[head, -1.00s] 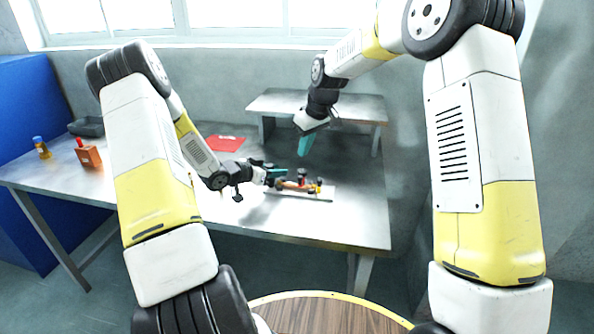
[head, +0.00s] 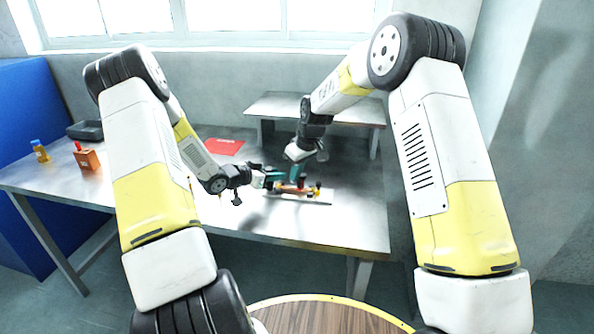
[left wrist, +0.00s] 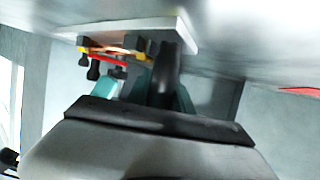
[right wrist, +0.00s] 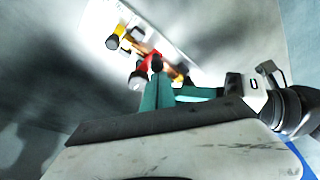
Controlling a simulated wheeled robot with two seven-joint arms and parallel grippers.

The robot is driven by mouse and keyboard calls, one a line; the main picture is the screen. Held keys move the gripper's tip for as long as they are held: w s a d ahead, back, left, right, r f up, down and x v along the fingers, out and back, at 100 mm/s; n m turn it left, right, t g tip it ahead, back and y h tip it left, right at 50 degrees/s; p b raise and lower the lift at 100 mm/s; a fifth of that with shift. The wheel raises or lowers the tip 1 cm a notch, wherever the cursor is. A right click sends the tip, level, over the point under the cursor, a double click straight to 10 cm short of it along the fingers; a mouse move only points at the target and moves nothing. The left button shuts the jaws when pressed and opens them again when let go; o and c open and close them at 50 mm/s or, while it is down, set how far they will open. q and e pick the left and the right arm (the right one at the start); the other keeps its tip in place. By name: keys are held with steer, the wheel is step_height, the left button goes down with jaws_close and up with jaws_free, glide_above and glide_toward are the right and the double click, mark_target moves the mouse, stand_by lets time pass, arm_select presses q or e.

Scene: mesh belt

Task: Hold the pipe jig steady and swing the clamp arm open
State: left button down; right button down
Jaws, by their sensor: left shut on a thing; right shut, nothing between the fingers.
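The pipe jig sits on a white base plate (head: 316,198) on the metal table, with an orange-brown pipe and red, yellow and black clamp parts. The plate also shows in the left wrist view (left wrist: 112,29) and the right wrist view (right wrist: 180,38). My left gripper (head: 274,181) is shut on a dark upright part (left wrist: 167,72) at the jig's left end. My right gripper (head: 296,178) is shut and empty, its teal fingertips close to the red clamp part (right wrist: 153,58) and its black knob. I cannot tell whether they touch. The fingers partly hide the clamp.
A red sheet (head: 224,147) lies behind on the table. An orange box (head: 88,159), a yellow bottle with a blue cap (head: 40,151) and a dark tray (head: 86,130) stand at the left. A raised shelf (head: 350,112) is behind the jig. The table's right part is clear.

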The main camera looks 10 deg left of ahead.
steer(key=shift+s+d+n, duration=0.1)
steer(key=shift+d+n, duration=0.15)
steer(key=shift+n, duration=0.45)
steer(key=n, duration=0.1)
steer(key=d+n+g, duration=0.1)
steer(key=shift+n+y, duration=0.3)
steer(key=n, duration=0.1)
steer(key=d+n+g, duration=0.1)
steer(key=n, duration=0.1)
steer(key=n+g, duration=0.1)
steer(key=n, duration=0.1)
steer(key=shift+w+d, duration=0.2)
steer(key=shift+d, duration=0.05)
steer(key=n, duration=0.2)
steer(key=n+g, duration=0.1)
steer(key=n, duration=0.1)
steer(key=w+d+n, duration=0.1)
steer(key=n, duration=0.1)
steer(key=shift+w+d+n+g+h, duration=0.1)
steer(key=shift+n+g+h, duration=0.2)
steer(key=shift+h, duration=0.1)
steer(key=shift+w+d+n, duration=0.2)
steer(key=shift+w+n, duration=0.05)
steer(key=shift+n, duration=0.45)
steer(key=shift+w, duration=0.15)
steer(key=shift+w+d+r, duration=0.1)
steer(key=shift+r, duration=0.05)
steer(key=v, duration=0.9)
steer(key=shift+w+r, duration=0.3)
steer(key=shift+r, duration=0.05)
